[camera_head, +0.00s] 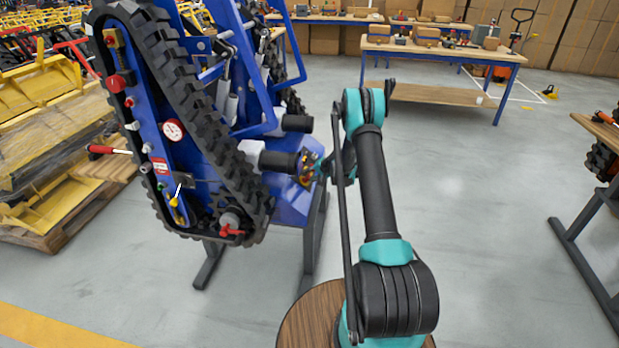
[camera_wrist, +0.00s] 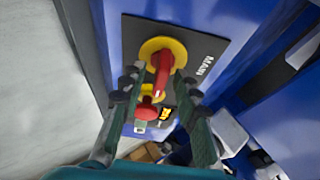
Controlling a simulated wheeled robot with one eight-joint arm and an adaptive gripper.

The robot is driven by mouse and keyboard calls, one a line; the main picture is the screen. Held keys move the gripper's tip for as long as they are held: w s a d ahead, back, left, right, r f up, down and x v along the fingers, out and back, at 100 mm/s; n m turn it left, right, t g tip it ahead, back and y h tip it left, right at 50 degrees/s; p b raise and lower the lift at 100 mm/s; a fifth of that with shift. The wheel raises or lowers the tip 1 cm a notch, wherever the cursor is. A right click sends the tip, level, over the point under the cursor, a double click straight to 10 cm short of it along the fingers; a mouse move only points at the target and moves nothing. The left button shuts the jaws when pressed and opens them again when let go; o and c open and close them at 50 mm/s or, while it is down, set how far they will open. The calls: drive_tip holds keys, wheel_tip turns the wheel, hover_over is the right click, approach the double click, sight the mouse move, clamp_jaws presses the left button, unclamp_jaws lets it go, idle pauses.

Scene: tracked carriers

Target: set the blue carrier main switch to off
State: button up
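The blue carrier (camera_head: 291,207) stands on dark legs, tilted, with a black track on its left side. In the wrist view its main switch is a red handle (camera_wrist: 163,70) on a round yellow plate (camera_wrist: 150,47), beside the lettering "MAIN" on a dark panel (camera_wrist: 203,45). The handle points roughly up and down in the picture. My gripper (camera_wrist: 160,72) is open, one finger on each side of the handle, with gaps that seem to remain. Contact is unclear. In the head view my gripper (camera_head: 319,170) is small and partly hidden by my arm at the carrier's right end.
A red button (camera_wrist: 146,111) on a yellow base sits just below the switch, between my fingers. Yellow machinery (camera_head: 40,90) lies on pallets at left. Workbenches (camera_head: 450,52) stand behind. Open grey floor lies to the right of my arm.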

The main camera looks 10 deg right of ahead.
clamp_jaws()
drive_tip(key=shift+n, duration=0.4)
drive_tip(key=n+y, duration=0.2)
drive_tip(key=n, duration=0.2)
drive_tip(key=n+y, duration=0.1)
drive_tip(key=n, duration=0.3)
drive_tip(key=shift+n+y, duration=0.4)
drive_tip(key=n+g+y, duration=0.1)
drive_tip(key=n, duration=0.4)
drive_tip(key=shift+n+g+y, duration=0.35)
drive_tip(key=shift+n+g, duration=0.15)
drive_tip(key=shift+n, duration=0.65)
drive_tip(key=shift+n+g+y, duration=0.35)
drive_tip(key=shift+n+g, duration=0.15)
drive_tip(key=shift+n, duration=0.65)
unclamp_jaws()
